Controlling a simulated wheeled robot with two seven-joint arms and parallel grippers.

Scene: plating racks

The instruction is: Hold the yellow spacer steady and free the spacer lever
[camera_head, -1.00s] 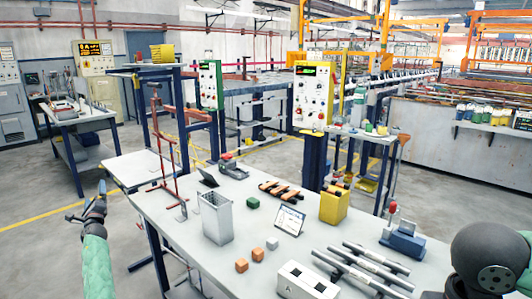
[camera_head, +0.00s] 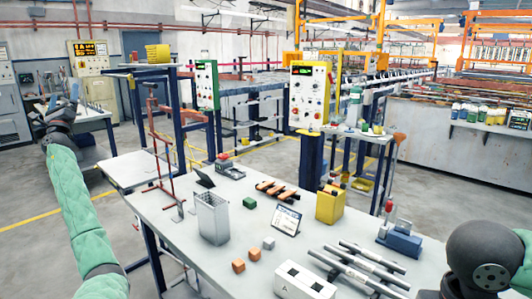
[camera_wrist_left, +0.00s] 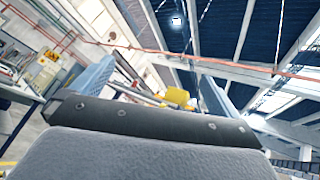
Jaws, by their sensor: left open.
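My left gripper (camera_head: 62,104) is raised at the far left, above the floor and clear of the work table. Its blue fingers stand apart and empty; they also show in the left wrist view (camera_wrist_left: 150,90), pointing up toward the roof. My right gripper is out of view.
The work table (camera_head: 165,222) holds a grey bin (camera_head: 212,218), a small sign (camera_head: 286,220), a green block (camera_head: 250,203), orange cubes, a white box (camera_head: 303,282) and metal bars (camera_head: 358,268). A red stand (camera_head: 160,150) rises at the table's left end.

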